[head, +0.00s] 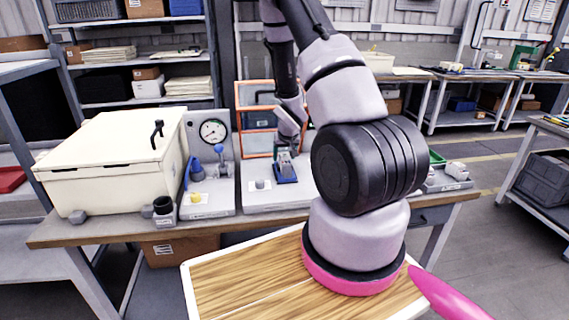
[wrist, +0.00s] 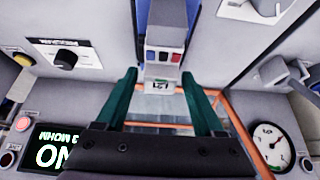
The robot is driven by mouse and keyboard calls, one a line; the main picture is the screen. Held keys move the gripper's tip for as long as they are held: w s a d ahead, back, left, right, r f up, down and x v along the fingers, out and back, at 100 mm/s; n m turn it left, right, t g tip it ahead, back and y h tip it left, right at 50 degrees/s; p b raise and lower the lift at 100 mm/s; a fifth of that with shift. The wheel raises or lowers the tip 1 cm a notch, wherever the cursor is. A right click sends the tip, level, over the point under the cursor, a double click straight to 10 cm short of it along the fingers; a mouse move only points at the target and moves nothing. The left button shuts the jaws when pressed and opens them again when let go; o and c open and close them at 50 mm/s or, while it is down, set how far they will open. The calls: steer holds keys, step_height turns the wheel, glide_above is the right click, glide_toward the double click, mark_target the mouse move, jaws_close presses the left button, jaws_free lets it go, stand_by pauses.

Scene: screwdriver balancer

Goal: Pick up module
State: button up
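The module (wrist: 164,52) is a small grey block with red and blue marks on its face, in the upper middle of the wrist view. My gripper (wrist: 161,76) has two green fingers, spread apart, with the module's near end between or just beyond their tips. A narrow gap seems to show beside the module, so I see no firm grip. In the head view, a small grey block, likely the module (head: 284,158), is at a blue stand (head: 286,174) on the bench, just below my arm's end. The fingertips are too small to make out there.
A pressure gauge (head: 213,131) panel and a large cream box (head: 112,160) stand left of the stand. An orange frame (head: 252,97) rises behind it.

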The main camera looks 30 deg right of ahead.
mark_target(284, 154)
jaws_close()
steer(key=shift+r, duration=0.15)
steer(key=shift+r, duration=4.9)
